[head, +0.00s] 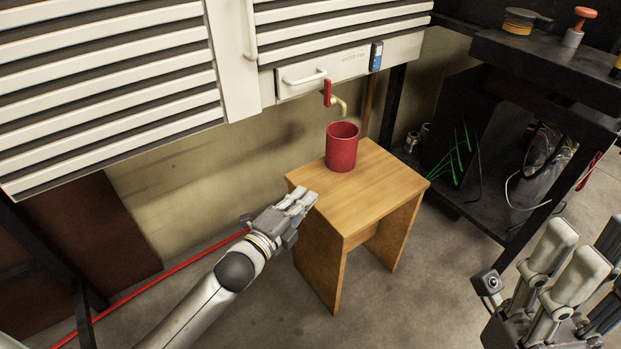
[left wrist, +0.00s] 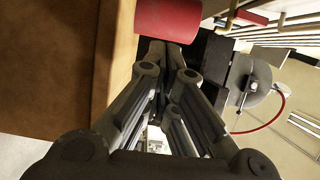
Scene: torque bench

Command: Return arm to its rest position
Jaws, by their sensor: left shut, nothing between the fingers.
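My left gripper (head: 304,200) reaches in from the lower left and is shut and empty. In the head view its fingertips overlap the near left edge of the wooden stool (head: 375,190); I cannot tell whether they touch it. A red cup (head: 341,150) stands upright on the stool, apart from the fingers. In the left wrist view the shut fingertips (left wrist: 166,45) point toward the red cup (left wrist: 167,18), beside the wood. My right gripper (head: 585,250) is at the lower right, pointing up, with its fingers apart and nothing seen between them.
A tap with a red handle (head: 327,93) hangs above the cup, under a white slatted cabinet (head: 110,85). A dark shelf unit (head: 540,60) with loose cables stands at the right. A red hose (head: 160,283) runs along the floor at left. Floor in front is clear.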

